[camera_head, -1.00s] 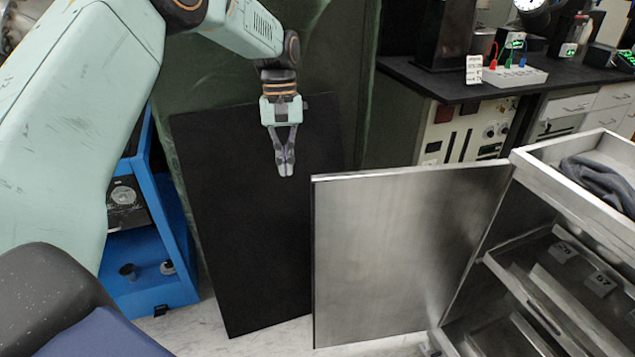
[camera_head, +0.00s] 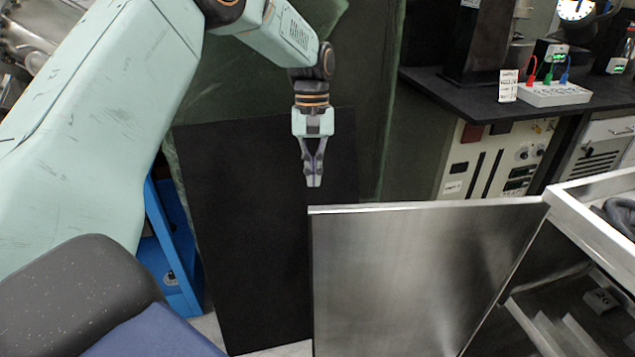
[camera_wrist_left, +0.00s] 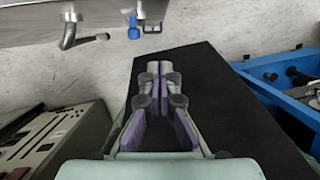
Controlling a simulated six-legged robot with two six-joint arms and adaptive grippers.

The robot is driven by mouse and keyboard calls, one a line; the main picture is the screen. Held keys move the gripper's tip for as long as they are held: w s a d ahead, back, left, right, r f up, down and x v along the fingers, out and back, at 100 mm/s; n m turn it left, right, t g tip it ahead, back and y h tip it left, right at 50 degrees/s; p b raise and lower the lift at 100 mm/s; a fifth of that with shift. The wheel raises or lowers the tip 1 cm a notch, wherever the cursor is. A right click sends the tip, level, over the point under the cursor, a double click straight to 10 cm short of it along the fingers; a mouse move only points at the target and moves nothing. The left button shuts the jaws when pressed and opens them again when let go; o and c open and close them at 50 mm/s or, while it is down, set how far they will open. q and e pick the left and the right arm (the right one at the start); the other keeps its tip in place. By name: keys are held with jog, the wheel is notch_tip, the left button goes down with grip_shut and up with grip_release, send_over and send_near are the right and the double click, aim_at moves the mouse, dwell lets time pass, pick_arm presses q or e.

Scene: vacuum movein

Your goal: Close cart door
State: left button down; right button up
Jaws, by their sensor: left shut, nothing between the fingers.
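The cart door (camera_head: 410,280) is a flat brushed-metal panel. It stands swung open to the left of the metal cart (camera_head: 592,235), joined to it at the panel's right side. My left gripper (camera_head: 314,184) points down with its fingers together and empty. In the head view it appears just above the door's top left corner, apart from it. The cart's shelves are partly cut off. My right gripper is not in view.
A black panel (camera_head: 245,230) leans behind the door, against a dark green surface. A blue cabinet (camera_head: 172,250) stands to its left. A black-topped bench (camera_head: 470,92) with instruments is behind the cart. A little pale floor (camera_wrist_left: 215,60) shows around the door.

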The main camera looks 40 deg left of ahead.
aim_at(313, 221)
pick_arm(q)
jog(key=s+d+f+b, duration=0.1)
jog(key=f, duration=0.1)
jog(key=s+d+f, duration=0.1)
jog(key=s+f, duration=0.1)
jog(key=f, duration=0.1)
jog(key=s+d+f+b, duration=0.1)
jog(key=s+f, duration=0.1)
jog(key=shift+d+f+b, duration=0.2)
jog(key=shift+f+b, duration=0.1)
jog(key=shift+f, duration=0.1)
jog(key=shift+s+a, duration=0.1)
jog(key=shift+s, duration=0.05)
jog(key=shift+d, duration=0.2)
